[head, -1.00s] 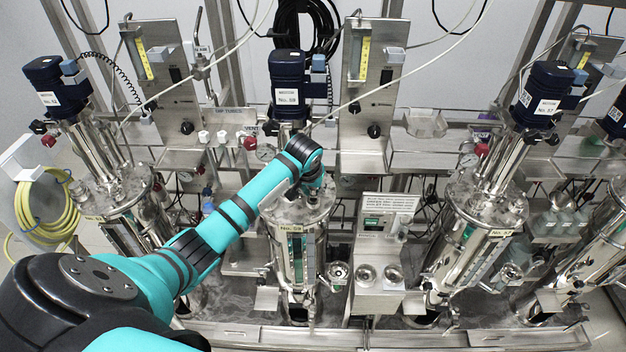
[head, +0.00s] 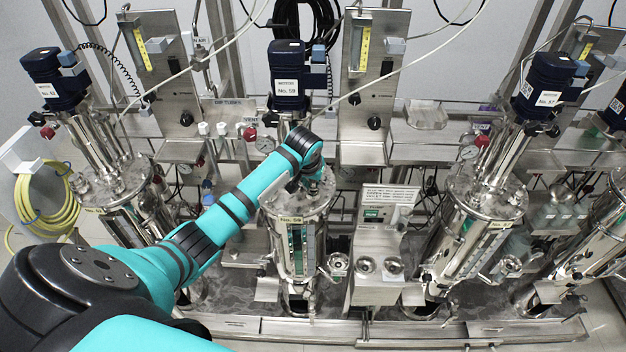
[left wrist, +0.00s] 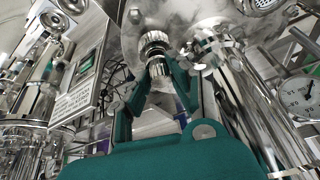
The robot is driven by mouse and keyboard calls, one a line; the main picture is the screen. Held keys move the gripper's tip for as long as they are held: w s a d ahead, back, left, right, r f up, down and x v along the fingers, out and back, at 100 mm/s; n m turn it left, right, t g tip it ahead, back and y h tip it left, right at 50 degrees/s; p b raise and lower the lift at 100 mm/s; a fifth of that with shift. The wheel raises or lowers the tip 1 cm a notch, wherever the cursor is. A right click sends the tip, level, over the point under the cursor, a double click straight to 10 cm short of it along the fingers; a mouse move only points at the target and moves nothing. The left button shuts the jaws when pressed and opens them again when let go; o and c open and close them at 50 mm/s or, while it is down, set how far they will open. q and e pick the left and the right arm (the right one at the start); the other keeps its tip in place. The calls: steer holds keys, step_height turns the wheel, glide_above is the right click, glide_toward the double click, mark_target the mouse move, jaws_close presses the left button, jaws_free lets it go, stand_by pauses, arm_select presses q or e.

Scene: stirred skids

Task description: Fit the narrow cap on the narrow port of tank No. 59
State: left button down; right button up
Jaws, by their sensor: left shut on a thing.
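Tank No. 59 (head: 290,250) is the steel vessel in the middle of the head view, below the motor labelled No. 59 (head: 287,85). My left gripper (head: 316,182) is over its lid, mostly hidden by my own wrist. In the left wrist view its teal fingers (left wrist: 158,75) are shut on a small knurled steel cap (left wrist: 158,70). Just beyond the cap is a knurled steel fitting (left wrist: 153,41) on the lid, seemingly the narrow port. They look nearly in line; I cannot tell whether they touch. My right gripper is not in view.
Other lid fittings (left wrist: 205,48) and a pressure gauge (left wrist: 302,95) stand close to the gripper. Neighbouring tanks stand left (head: 120,200) and right (head: 470,215). A control box with a printed notice (head: 388,196) is right of tank No. 59.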

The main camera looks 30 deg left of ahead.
arm_select(q)
steer(key=shift+f, duration=0.4)
steer(key=shift+f, duration=0.3)
stand_by(0.4)
stand_by(0.5)
steer(key=c, duration=1.1)
jaws_free()
steer(key=shift+o, duration=0.4)
steer(key=shift+o, duration=1.4)
steer(key=shift+r, duration=0.15)
